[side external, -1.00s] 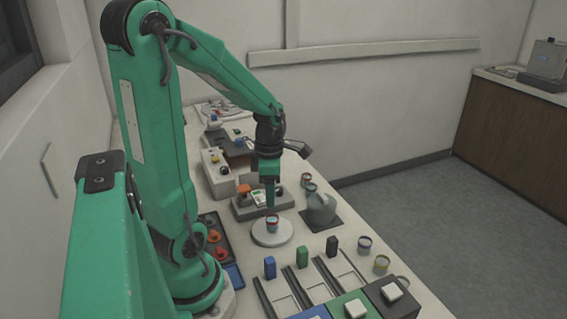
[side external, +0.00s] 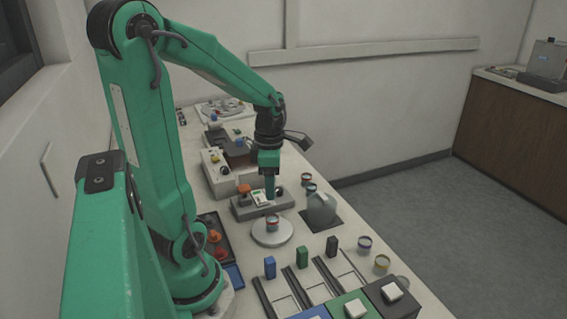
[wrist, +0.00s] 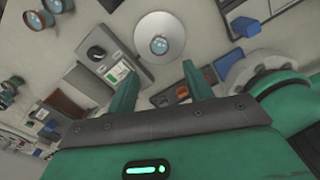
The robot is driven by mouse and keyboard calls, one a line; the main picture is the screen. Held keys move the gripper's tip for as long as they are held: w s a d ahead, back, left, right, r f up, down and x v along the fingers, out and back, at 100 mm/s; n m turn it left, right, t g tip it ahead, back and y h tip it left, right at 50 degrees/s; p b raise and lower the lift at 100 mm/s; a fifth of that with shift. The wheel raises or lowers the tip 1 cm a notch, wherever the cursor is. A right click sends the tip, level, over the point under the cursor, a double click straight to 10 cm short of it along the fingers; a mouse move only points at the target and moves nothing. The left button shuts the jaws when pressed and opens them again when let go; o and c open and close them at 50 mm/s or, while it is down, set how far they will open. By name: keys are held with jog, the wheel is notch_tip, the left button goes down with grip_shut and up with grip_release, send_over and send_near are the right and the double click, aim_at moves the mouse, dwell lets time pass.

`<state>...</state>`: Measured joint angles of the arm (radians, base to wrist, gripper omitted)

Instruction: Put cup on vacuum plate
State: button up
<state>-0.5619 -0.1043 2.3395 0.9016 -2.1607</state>
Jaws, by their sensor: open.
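A small cup (side external: 272,222) with a coloured band stands upright on the round pale vacuum plate (side external: 259,238). In the wrist view the cup (wrist: 159,44) sits near the middle of the plate (wrist: 172,25).
Several similar cups stand on the bench, two at the right (side external: 307,179) and others near the front right (side external: 364,243). A rounded grey vessel (side external: 321,207) is right of the plate. A dark tray with orange parts (side external: 214,240) is at the left. Slotted rails (side external: 310,285) lie in front.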

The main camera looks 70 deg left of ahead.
jog(key=d+r+m+t, duration=0.2)
jog(key=d+r+m, duration=0.3)
jog(key=m, duration=1)
jog(key=s+d+r+m+t, duration=0.1)
jog(key=d+r+m+t, duration=0.2)
jog(key=d+m, duration=0.7)
notch_tip(320, 180, up, 3)
jog(key=m, duration=0.6)
jog(key=shift+s+f+t, duration=0.15)
jog(key=shift+f+t, duration=0.05)
jog(key=shift+t, duration=0.1)
